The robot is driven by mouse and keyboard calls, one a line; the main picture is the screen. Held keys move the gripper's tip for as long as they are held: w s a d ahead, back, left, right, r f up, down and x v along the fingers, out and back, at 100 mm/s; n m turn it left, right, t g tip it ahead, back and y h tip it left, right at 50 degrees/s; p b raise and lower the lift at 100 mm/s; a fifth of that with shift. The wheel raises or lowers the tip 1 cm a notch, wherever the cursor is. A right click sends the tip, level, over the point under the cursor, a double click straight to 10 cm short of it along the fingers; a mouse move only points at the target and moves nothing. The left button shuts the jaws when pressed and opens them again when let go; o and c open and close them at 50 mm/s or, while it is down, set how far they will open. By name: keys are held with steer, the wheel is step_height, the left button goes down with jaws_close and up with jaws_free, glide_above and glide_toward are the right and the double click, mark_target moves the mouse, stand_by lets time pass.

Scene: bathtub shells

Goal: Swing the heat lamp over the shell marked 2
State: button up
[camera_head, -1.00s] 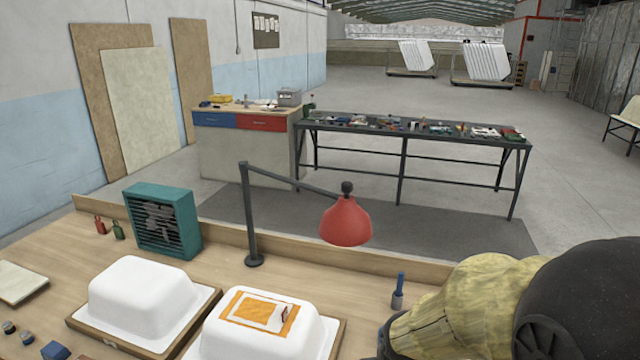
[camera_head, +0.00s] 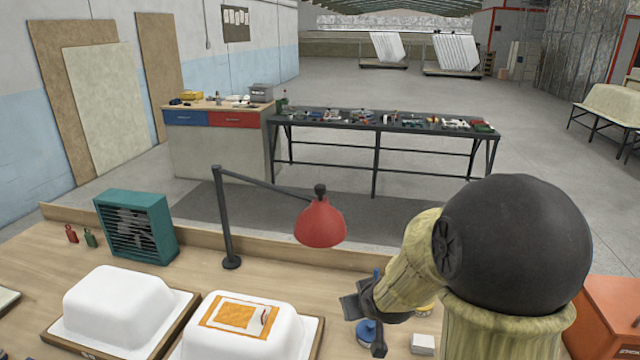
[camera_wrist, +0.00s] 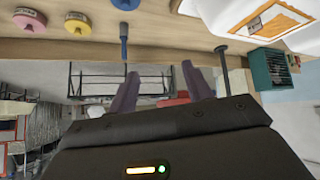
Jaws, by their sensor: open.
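The heat lamp has a red shade (camera_head: 320,222) on a thin dark arm from an upright post (camera_head: 224,215). The shade hangs behind the right-hand white shell (camera_head: 255,338), which carries an orange patch and a small white card. A second white shell (camera_head: 115,305) sits to its left. I cannot read a number on either. My gripper (camera_head: 362,320) is open and empty, right of the right-hand shell and below and right of the shade. In the wrist view the fingers (camera_wrist: 160,88) are apart, with a red part of the shade (camera_wrist: 174,102) partly hidden beyond them.
A teal heater (camera_head: 136,228) stands behind the left shell. A wooden ledge (camera_head: 275,266) runs along the back edge. An orange box (camera_head: 612,312) is at right.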

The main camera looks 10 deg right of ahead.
mark_target(324, 191)
steer(key=w+d+r+n+t+y+p, duration=0.2)
steer(key=w+r+t+y+p, duration=0.3)
steer(key=w+r+t, duration=0.3)
steer(key=w+r+n+y, duration=0.1)
steer(key=w+r, duration=0.3)
steer(key=r, duration=0.2)
steer(key=shift+d+y, duration=0.35)
steer(key=shift+y, duration=0.05)
steer(key=shift+w, duration=0.1)
steer(key=p+x, duration=0.7)
steer(key=x, duration=0.9)
steer(key=shift+w+a+r, duration=0.1)
steer(key=shift+w+r, duration=0.05)
steer(key=shift+w, duration=0.05)
steer(key=shift+w+a, duration=0.15)
steer(key=shift+w, duration=0.25)
jaws_close()
